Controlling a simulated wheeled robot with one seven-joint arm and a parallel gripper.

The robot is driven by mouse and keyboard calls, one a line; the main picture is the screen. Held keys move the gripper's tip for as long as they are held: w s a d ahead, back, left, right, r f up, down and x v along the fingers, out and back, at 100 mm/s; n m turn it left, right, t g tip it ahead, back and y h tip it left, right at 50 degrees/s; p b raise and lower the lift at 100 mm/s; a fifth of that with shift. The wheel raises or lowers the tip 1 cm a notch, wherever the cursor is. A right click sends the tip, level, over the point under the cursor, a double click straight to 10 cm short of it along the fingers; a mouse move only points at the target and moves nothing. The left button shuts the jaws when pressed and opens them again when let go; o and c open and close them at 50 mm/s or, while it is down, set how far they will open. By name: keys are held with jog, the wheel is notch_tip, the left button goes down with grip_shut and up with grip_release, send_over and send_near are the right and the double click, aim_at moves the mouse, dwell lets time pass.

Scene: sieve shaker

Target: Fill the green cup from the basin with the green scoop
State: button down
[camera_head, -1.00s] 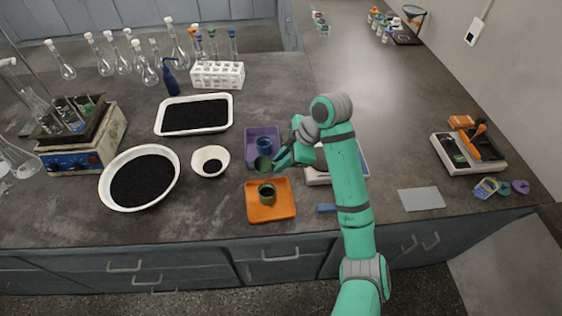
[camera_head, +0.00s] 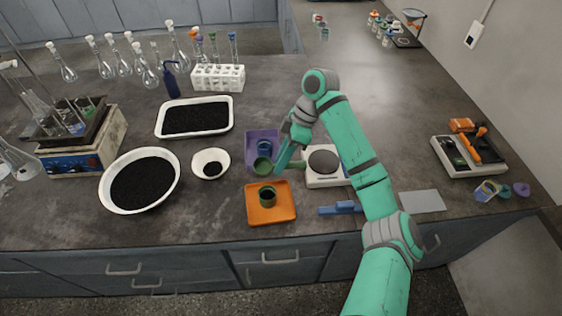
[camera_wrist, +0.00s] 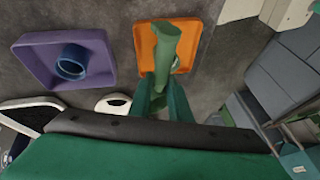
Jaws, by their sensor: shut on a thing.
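My gripper (camera_head: 279,169) is shut on the green scoop (camera_head: 263,166), above the gap between the orange and purple trays. The scoop's handle points right in the head view; it shows between my fingers (camera_wrist: 164,98) in the wrist view, where the scoop's bowl is hidden. I cannot tell what the scoop holds. The green cup (camera_head: 267,201) stands upright in the orange tray (camera_head: 286,214), just below the scoop in the head view, with a dark inside. The basin (camera_head: 112,194), white and round with black grains, stands at the left.
A purple tray (camera_head: 251,137) with a blue cup (camera_head: 264,147) lies behind the scoop. A small white bowl (camera_head: 222,157) holds some black grains. A balance (camera_head: 318,181) stands right of my gripper. A blue item (camera_head: 340,208) lies near the front edge. A white rectangular tray (camera_head: 229,108) is farther back.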

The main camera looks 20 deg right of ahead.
jog(key=shift+w+r+g, duration=0.1)
jog(key=shift+r+g, duration=0.05)
jog(key=shift+g, duration=0.35)
jog(key=shift+r+m+g+y, duration=0.2)
jog(key=shift+m+g+y, duration=0.15)
jog(key=shift+g, duration=0.65)
